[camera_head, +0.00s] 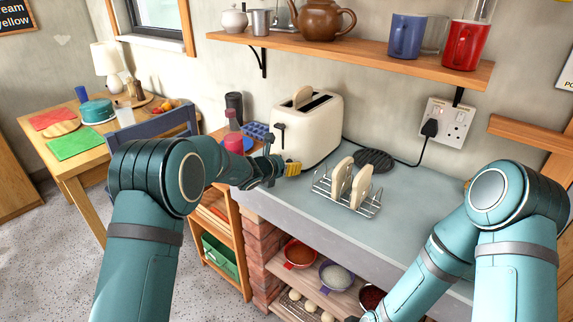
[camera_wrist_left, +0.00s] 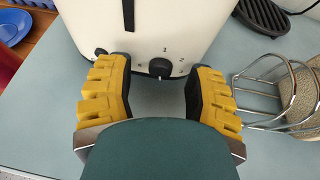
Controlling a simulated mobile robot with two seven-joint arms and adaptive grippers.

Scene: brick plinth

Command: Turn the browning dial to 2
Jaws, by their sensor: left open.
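The cream toaster (camera_head: 318,130) stands on the grey worktop with a slice of bread in its slot. Its black browning dial (camera_wrist_left: 160,67) is low on the front face in the left wrist view, with small numbers around it; 1 and 2 are readable. I cannot tell which number it points to. A smaller black knob (camera_wrist_left: 100,52) is left of it, partly behind a finger. My left gripper (camera_head: 288,168) is open at the toaster's front, its yellow-padded fingers (camera_wrist_left: 158,92) either side of the dial, apart from it.
A wire toast rack (camera_head: 346,205) with toast stands right of the toaster. A dark round trivet (camera_head: 374,160) lies behind it.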

